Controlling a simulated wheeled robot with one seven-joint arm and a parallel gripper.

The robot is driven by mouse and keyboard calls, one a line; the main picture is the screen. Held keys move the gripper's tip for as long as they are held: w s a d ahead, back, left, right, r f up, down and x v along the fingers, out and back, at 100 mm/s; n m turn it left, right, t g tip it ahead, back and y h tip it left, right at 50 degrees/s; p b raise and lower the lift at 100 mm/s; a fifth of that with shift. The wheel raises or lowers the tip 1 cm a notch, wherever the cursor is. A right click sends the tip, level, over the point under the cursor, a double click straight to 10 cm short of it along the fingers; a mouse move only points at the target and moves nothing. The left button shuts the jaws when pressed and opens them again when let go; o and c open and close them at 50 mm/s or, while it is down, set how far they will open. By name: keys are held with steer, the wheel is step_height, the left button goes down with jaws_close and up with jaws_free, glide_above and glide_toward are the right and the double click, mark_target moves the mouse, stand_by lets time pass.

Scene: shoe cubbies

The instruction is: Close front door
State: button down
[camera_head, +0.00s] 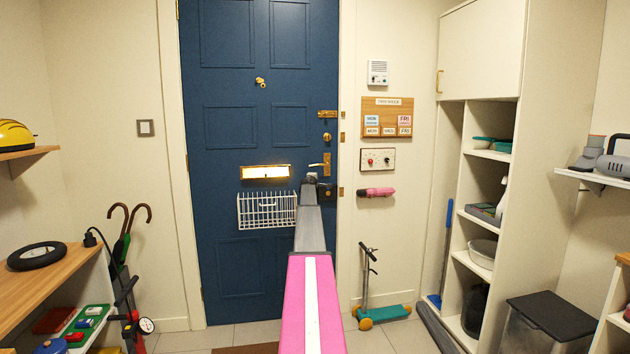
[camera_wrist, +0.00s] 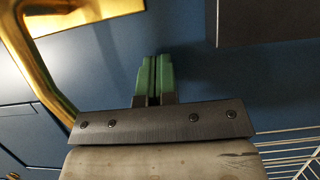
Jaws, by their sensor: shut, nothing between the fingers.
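The front door (camera_head: 228,150) is a dark blue panelled door. It sits in its white frame, with no clear gap along its right edge. A brass lever handle (camera_head: 323,165) is on the door's right side, with a brass bolt (camera_head: 327,114) above it. My gripper (camera_head: 311,176) is in front of the door, just left of and below the handle. In the wrist view, the green fingertips (camera_wrist: 154,78) are together and empty, facing the blue door surface. A brass part (camera_wrist: 50,90) curves past on the left. I cannot tell whether the fingertips touch the door.
A white wire basket (camera_head: 266,210) hangs on the door, left of my gripper, below a brass letter slot (camera_head: 265,172). A teal scooter (camera_head: 380,312) stands right of the door. Umbrellas (camera_head: 122,240) and a pump stand left. Some tiled floor (camera_head: 200,340) is clear.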

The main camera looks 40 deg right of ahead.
steer(key=s+a, duration=0.3)
steer(key=s, duration=0.3)
steer(key=s+a, duration=0.3)
steer(key=s, duration=0.4)
steer(key=s+a+f+m+g+y, duration=0.2)
steer(key=s+a+f, duration=0.3)
steer(key=a+f, duration=0.6)
steer(key=s+a+f+m+g+y, duration=0.25)
steer(key=s+a+f, duration=0.35)
steer(key=a, duration=1)
steer(key=s+a+f+m+g+y, duration=0.1)
steer(key=s+a+f+m+g, duration=0.3)
steer(key=a+f, duration=0.7)
steer(key=s+a+f+g+y, duration=0.1)
steer(key=s+a+f+y, duration=0.1)
steer(key=s+a, duration=0.8)
steer(key=s+a+f+g+y, duration=0.1)
steer(key=s+a+f+y, duration=0.2)
steer(key=s+a, duration=0.7)
steer(key=s+a+f+g+y, duration=0.1)
steer(key=s+a+f+y, duration=0.1)
steer(key=s+a, duration=0.8)
steer(key=a+f, duration=0.1)
steer(key=a, duration=0.2)
steer(key=shift+a+f+g+y, duration=0.25)
steer(key=shift+f+g+y, duration=0.1)
steer(key=shift+f, duration=0.05)
